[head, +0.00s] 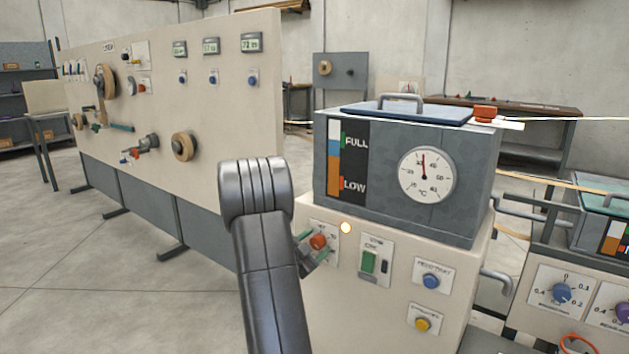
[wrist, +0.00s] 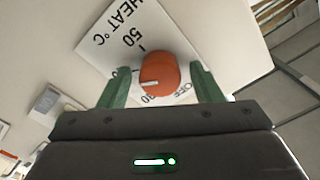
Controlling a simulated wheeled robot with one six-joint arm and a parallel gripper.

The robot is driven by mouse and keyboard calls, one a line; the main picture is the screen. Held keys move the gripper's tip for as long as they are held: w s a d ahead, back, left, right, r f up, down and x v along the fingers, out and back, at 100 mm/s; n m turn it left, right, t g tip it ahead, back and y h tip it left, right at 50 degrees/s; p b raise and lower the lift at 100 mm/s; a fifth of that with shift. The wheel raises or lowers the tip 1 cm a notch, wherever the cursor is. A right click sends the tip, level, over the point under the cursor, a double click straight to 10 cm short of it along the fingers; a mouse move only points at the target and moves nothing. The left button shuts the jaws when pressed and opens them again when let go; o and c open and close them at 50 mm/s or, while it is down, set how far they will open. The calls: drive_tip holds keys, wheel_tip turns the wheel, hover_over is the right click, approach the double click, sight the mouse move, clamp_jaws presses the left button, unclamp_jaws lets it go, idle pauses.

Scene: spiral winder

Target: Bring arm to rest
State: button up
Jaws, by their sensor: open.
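My gripper (head: 312,247) is in front of the heat panel on the beige cabinet, with my dark arm rising from the bottom of the head view. In the wrist view its two green fingers (wrist: 159,72) are open, one on each side of the orange heat knob (wrist: 159,75). A gap shows beside the knob, and I cannot tell whether either finger touches it. The knob's white mark points left in the wrist view. The knob also shows in the head view (head: 318,241), partly behind the fingers. Its heat plate (wrist: 112,42) carries printed numbers and OFF.
A grey tank (head: 385,215) with gauge and lid stands on the cabinet, close right of my arm. A large panel (head: 232,110) stands left. Floor at lower left is clear.

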drive_tip(key=n+p, duration=0.3)
drive_tip(key=shift+r+n, duration=0.25)
drive_tip(key=shift+n, duration=0.05)
drive_tip(key=n+p, duration=0.4)
drive_tip(key=shift+p, duration=0.35)
drive_tip(key=n+p, duration=0.4)
drive_tip(key=p, duration=0.1)
drive_tip(key=shift+n, duration=0.4)
drive_tip(key=shift+f+n+p, duration=0.2)
drive_tip(key=shift+n+p, duration=0.4)
drive_tip(key=shift+n, duration=0.1)
drive_tip(key=shift+a, duration=0.1)
